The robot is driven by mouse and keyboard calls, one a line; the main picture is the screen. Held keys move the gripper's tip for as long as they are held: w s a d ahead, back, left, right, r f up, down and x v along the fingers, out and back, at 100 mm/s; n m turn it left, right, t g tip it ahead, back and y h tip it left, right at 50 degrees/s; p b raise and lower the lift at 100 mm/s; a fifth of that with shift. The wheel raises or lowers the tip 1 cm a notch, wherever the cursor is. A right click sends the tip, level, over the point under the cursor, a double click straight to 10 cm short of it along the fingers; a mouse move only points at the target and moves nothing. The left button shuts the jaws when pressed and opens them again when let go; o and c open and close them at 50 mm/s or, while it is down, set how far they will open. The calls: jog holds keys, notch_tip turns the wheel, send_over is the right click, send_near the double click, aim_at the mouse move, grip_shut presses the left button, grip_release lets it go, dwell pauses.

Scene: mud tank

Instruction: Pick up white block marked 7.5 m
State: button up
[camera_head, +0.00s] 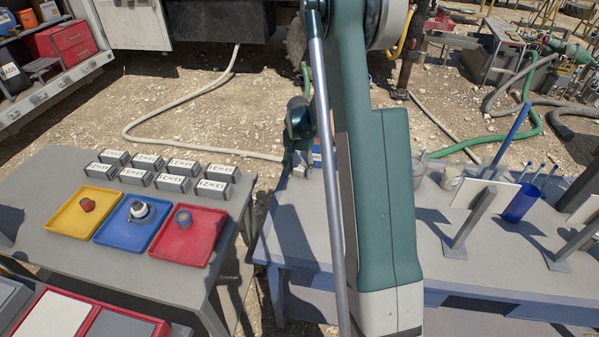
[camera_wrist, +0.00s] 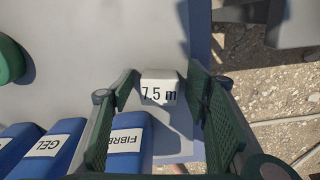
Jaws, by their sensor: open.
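The white block marked 7.5 m (camera_wrist: 161,87) shows in the wrist view, standing on the grey-blue table top, with its lettering readable. My gripper (camera_wrist: 163,78) is open, with one green finger on each side of the block. I cannot tell whether either finger touches it. In the head view, the dark green end of my arm is over the left end of the right-hand table (camera_head: 434,205), largely behind my arm link. I cannot make out the 7.5 m block there.
Blue blocks, labelled GEL (camera_wrist: 40,150) and one starting FIBR (camera_wrist: 125,140), stand close by the left finger. A green object (camera_wrist: 10,62) is at the left edge. Gravel lies past the table edge. Yellow (camera_head: 72,224), blue (camera_head: 106,236) and red (camera_head: 166,250) trays are left.

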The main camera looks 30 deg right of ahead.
aim_at(299, 169)
jog(key=shift+c, duration=0.4)
jog(key=c, duration=0.9)
jog(key=shift+r, duration=0.1)
jog(key=shift+r+p, duration=0.6)
jog(key=shift+r, duration=4.35)
